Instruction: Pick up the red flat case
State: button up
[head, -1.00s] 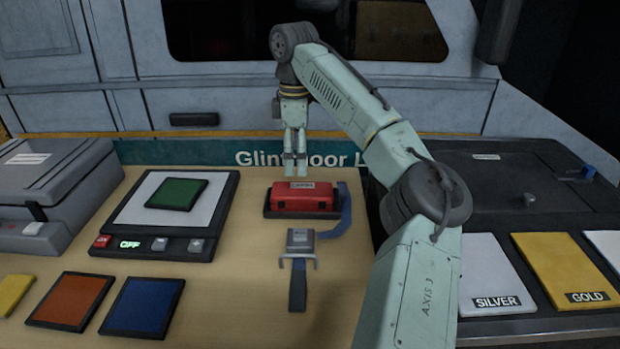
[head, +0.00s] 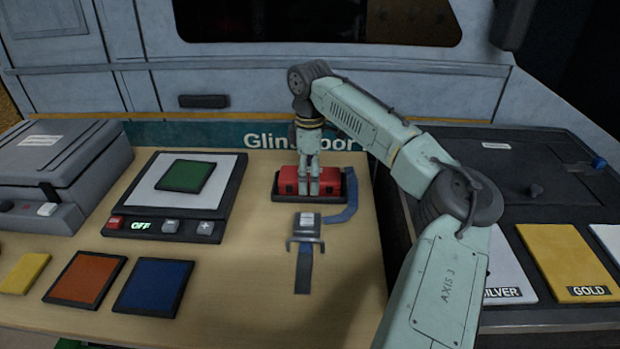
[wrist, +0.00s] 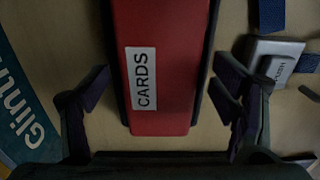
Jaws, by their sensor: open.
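The red flat case (head: 289,181) lies in a dark tray or base on the wooden table, in the middle of the head view. In the wrist view the red case (wrist: 172,80) carries a white label reading CARDS. My gripper (head: 309,190) is over the case and hides part of it in the head view. In the wrist view my gripper (wrist: 160,112) is open, with one finger on each side of the case and gaps between the fingers and the case. No contact shows.
A blue strap with a grey buckle (head: 306,226) lies in front of and beside the case. A scale (head: 148,217) with a green flat case (head: 186,177) stands to the left. Orange (head: 84,277) and blue (head: 153,284) flat cases lie at front left.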

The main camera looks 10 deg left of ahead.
jog(key=shift+f, duration=0.2)
jog(key=shift+c, duration=0.6)
jog(key=c, duration=1.3)
jog(key=shift+c, duration=0.7)
jog(key=shift+r, duration=0.15)
